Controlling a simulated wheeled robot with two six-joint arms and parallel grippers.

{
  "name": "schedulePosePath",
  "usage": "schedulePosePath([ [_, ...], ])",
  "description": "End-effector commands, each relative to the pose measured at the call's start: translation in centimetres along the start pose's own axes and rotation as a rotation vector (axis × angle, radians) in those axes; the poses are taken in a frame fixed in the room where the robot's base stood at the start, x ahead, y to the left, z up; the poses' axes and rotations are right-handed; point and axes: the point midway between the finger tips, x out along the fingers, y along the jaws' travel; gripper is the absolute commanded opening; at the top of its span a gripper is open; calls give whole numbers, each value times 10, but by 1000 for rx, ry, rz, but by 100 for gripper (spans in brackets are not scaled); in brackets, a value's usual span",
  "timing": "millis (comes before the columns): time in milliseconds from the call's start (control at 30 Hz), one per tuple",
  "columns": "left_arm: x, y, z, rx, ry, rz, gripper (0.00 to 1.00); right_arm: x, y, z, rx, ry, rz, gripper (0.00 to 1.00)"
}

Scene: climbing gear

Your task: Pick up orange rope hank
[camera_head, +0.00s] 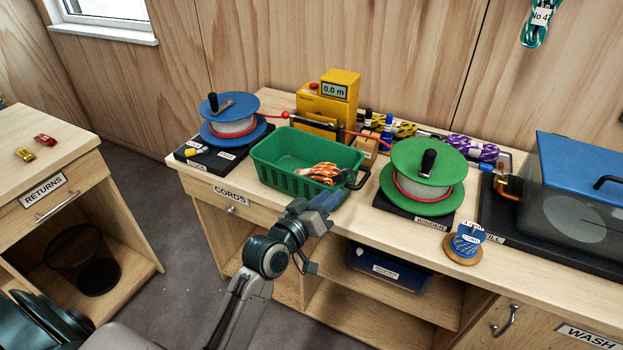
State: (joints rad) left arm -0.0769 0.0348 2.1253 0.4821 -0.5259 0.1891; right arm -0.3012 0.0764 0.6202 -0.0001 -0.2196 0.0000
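The orange rope hank (322,173), orange with white, lies inside the green basket (270,177) at its right end, near the front wall. The basket stands on the wooden workbench. My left gripper (328,197) is at the basket's front right corner, just in front of and below the hank in the picture. Its fingers are seen from behind and I cannot tell their spacing. I see no rope between them. My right gripper is not in view.
A blue-topped reel (231,104) stands left of the basket, and a green-topped reel (427,159) stands right of it. A yellow meter (326,103) with red cord is behind. A blue-lidded tank (585,168) is at the far right. A blue round tag stand (467,241) is near the bench's front edge.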

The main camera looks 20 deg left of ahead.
Motion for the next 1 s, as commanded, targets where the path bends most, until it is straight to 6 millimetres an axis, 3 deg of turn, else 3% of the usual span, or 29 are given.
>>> schedulePosePath([
  [300,44,4,-5,-2,5,5,29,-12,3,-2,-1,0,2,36],
  [467,55,3,-4,-2,5,5,29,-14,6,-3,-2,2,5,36],
  [800,101,4,-4,-2,5,4,29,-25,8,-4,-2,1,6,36],
  [1000,106,3,-3,-1,4,4,29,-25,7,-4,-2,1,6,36],
])
